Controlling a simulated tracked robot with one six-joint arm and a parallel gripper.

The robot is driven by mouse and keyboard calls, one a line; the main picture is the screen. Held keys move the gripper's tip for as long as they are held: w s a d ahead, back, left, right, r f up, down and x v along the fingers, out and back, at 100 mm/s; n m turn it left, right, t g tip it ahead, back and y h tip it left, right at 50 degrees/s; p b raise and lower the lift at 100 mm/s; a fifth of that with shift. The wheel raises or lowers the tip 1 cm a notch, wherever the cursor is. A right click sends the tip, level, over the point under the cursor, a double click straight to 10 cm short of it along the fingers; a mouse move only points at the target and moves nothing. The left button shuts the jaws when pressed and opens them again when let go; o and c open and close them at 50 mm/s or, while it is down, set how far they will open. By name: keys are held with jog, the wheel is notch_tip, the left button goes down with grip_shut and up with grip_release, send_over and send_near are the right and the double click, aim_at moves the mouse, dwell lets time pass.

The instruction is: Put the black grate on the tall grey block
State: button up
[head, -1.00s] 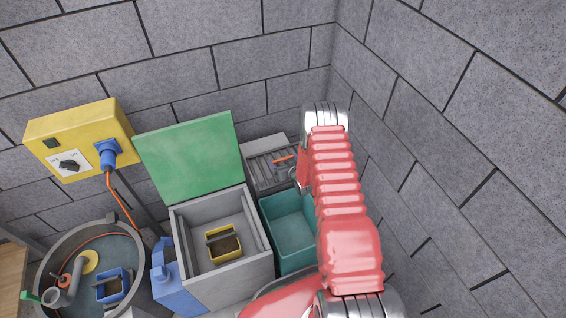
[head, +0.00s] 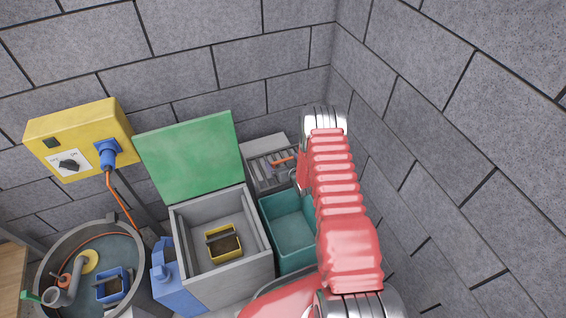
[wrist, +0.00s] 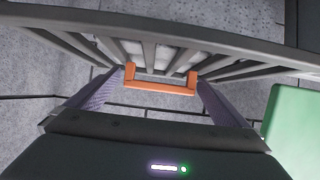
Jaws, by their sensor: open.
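The black grate (head: 262,172), dark with parallel slats and an orange handle (head: 283,161), lies at the back near the wall corner. It appears to rest on the tall grey block (head: 262,147), whose light top edge shows behind it. In the wrist view the grate (wrist: 190,48) spans the top, with pale grey showing between its slats. My gripper (wrist: 158,82) is open, with one finger on each side of the orange handle. I cannot tell whether the fingers touch it. In the head view my red arm hides most of the gripper.
A teal bin (head: 290,232) stands in front of the grate. Left of it is a grey box (head: 240,275) with a raised green lid (head: 190,155). A blue jug (head: 175,290), a round tub (head: 60,245) and a yellow switch box (head: 80,140) are further left. A block wall rises close on the right.

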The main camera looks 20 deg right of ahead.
jog(key=shift+r, duration=0.15)
jog(key=v, duration=1.2)
dwell(0.3)
jog(key=s+a+r+g+h, duration=0.1)
jog(key=a+r+g, duration=0.15)
jog(key=r, duration=1.45)
jog(key=s+a+r+g+h, duration=0.1)
jog(key=a+r, duration=0.2)
jog(key=r, duration=1.3)
jog(key=s+a+r+g, duration=0.1)
jog(key=s+a+r, duration=0.2)
jog(key=s, duration=0.7)
jog(key=s+a+r+g+y, duration=0.1)
jog(key=s+a+r, duration=0.3)
jog(key=s+r, duration=0.3)
jog(key=s+a+r+g+y, duration=0.1)
jog(key=s+a+r, duration=0.2)
jog(key=s, duration=1)
notch_tip(320, 180, up, 2)
jog(key=shift+a+r, duration=0.1)
jog(key=shift+a, duration=0.3)
